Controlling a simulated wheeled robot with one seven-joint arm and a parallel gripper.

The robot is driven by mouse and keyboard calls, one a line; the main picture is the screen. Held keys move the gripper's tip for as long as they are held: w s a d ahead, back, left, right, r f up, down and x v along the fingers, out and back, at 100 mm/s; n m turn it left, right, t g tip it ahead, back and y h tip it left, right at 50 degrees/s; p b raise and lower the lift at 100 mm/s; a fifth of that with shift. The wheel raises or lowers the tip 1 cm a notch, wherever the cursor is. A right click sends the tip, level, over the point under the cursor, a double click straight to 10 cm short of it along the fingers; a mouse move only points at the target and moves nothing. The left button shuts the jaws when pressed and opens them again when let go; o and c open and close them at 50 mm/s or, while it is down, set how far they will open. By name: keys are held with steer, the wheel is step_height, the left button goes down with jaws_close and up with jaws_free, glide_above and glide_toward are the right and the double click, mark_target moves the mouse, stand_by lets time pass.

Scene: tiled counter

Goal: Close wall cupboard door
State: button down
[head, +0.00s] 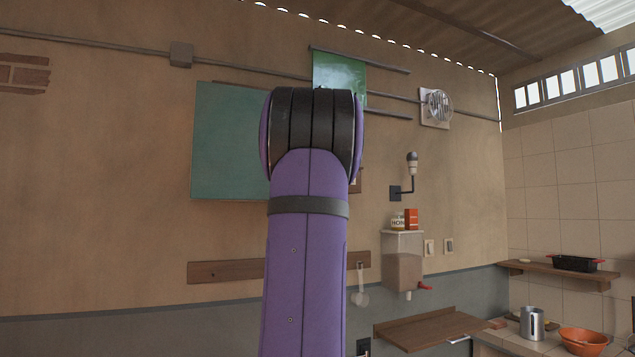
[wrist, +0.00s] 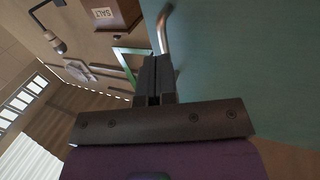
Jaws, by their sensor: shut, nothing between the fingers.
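The teal cupboard door (head: 228,140) is a flat panel left of my raised arm in the head view. Its right part is hidden behind the arm, so how far it stands open cannot be told there. In the wrist view the door (wrist: 245,65) fills the right side, with a curved metal handle (wrist: 164,30) near its edge. My gripper (wrist: 154,62) is shut and empty, its fingertips close beside the handle and door edge. Whether they touch the door cannot be told. The gripper is hidden in the head view.
A box marked salt (wrist: 103,13) shows by brown wood in the wrist view. A wall lamp (head: 411,163), a dispenser (head: 402,262) and a round fixture (head: 436,106) are right of my arm. A wooden shelf (head: 430,328) sits lower right.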

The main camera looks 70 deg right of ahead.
steer(key=s+a, duration=0.4)
steer(key=shift+a, duration=0.25)
stand_by(0.8)
steer(key=w+a+f+n+y, duration=0.15)
steer(key=w+a+f, duration=0.25)
steer(key=w+a, duration=0.5)
steer(key=w+a+f+n+y, duration=0.15)
steer(key=w+a+f, duration=0.25)
steer(key=w+a, duration=0.5)
steer(key=s+a+f+n+y, duration=0.1)
steer(key=a+f+y, duration=0.15)
steer(key=a, duration=0.65)
steer(key=s+a+f+n+y, duration=0.1)
steer(key=a+f, duration=0.3)
steer(key=a, duration=0.4)
steer(key=s+a+f+n+y, duration=0.4)
steer(key=a+f, duration=0.4)
steer(key=a, duration=0.4)
steer(key=s+a+f+n+g+y, duration=0.1)
steer(key=s+a+f+n+y, duration=0.3)
steer(key=s+a, duration=0.5)
step_height(320, 180, down, 4)
steer(key=a+y, duration=0.2)
steer(key=shift+s+a+r+n+g, duration=0.15)
steer(key=shift+s+a+n+g, duration=0.15)
steer(key=shift+a, duration=0.1)
